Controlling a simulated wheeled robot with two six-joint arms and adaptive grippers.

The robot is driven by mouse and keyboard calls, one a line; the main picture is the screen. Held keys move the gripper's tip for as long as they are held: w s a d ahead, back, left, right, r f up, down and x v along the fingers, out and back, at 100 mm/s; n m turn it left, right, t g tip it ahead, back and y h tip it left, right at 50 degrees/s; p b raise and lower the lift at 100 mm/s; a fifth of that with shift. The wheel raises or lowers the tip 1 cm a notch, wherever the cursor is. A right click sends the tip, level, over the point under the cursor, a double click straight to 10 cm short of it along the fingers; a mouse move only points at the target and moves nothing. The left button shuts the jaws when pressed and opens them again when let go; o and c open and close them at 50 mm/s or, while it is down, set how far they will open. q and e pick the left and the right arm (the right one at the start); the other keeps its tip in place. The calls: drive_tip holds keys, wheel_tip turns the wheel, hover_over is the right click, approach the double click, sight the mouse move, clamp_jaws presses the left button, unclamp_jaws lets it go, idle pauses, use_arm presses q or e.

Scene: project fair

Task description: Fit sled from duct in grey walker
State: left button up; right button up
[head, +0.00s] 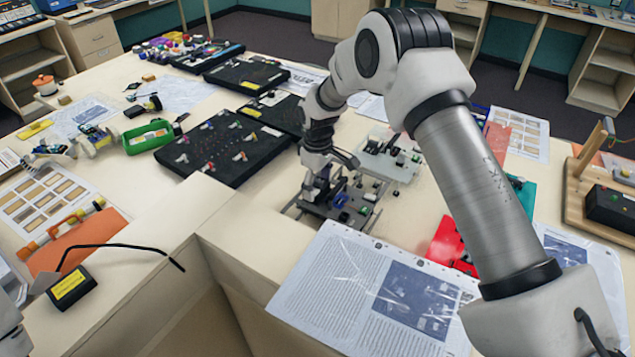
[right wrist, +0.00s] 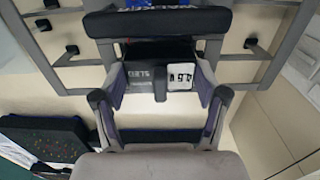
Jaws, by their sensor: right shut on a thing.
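My right gripper (head: 318,192) is over the grey walker (head: 352,215) near the middle of the table. In the right wrist view, my right gripper (right wrist: 160,98) is shut on a black sled (right wrist: 145,76) with a SLED label and a white marked patch. The sled sits between the fingers, close to the grey bars of the walker (right wrist: 236,70), which have black feet or knobs. Whether the sled is seated in the walker or only beside it cannot be told. In the head view the gripper hides the sled. I cannot single out the duct.
A black tray of small parts (head: 215,150) lies left of the walker. A light grey board (head: 388,165) stands close behind it, and a red unit (head: 450,243) is to the right. Printed sheets (head: 335,285) lie in front. A table gap opens at front left.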

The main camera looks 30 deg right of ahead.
drive_tip(key=shift+f, duration=0.45)
idle(1.4)
drive_tip(key=shift+r+p, duration=0.15)
drive_tip(key=shift+p, duration=0.15)
drive_tip(key=shift+r+p, duration=0.35)
drive_tip(key=shift+f, duration=0.5)
idle(1.2)
drive_tip(key=o, duration=1.1)
drive_tip(key=shift+r, duration=0.1)
drive_tip(key=shift+r+p, duration=2.7)
drive_tip(key=shift+r, duration=1)
